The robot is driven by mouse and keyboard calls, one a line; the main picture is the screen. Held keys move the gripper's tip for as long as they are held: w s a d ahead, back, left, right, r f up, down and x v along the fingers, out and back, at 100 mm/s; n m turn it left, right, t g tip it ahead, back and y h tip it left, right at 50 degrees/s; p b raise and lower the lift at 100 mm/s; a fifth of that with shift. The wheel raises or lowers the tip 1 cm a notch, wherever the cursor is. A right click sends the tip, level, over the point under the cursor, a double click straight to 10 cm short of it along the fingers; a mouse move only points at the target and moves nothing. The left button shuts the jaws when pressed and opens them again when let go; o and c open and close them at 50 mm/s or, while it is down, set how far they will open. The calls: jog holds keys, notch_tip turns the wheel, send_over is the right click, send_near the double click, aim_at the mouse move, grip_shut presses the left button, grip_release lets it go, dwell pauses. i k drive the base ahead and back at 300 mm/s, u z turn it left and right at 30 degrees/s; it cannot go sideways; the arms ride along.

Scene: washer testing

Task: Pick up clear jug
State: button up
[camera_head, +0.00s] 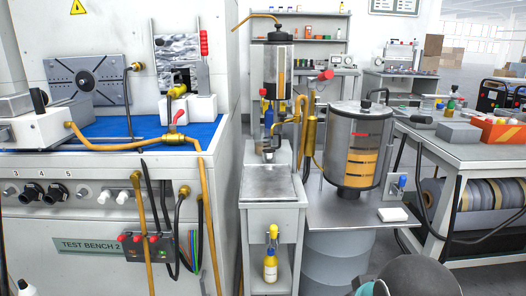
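I cannot make out a clear jug for certain in the head view. The closest see-through vessels are a tall metal cylinder with a clear window (282,80) above the narrow stand, and a wide metal drum with a clear front showing amber liquid (362,160) on a grey shelf. Below the tall cylinder, small fittings crowd the stand and hide detail. A yellow bottle (270,267) stands on the stand's lower shelf. Part of my arm shows at the bottom right edge. My gripper is not in view.
Test bench 2 (90,246) fills the left, with hoses hanging down its front. The narrow stand (272,183) has a mostly bare metal top. At right, a table (470,150) carries an orange bin (499,131) and small items. Shelves stand behind.

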aim_at(262, 137)
jog(key=u, duration=0.4)
jog(key=i, duration=0.75)
jog(key=u, duration=0.3)
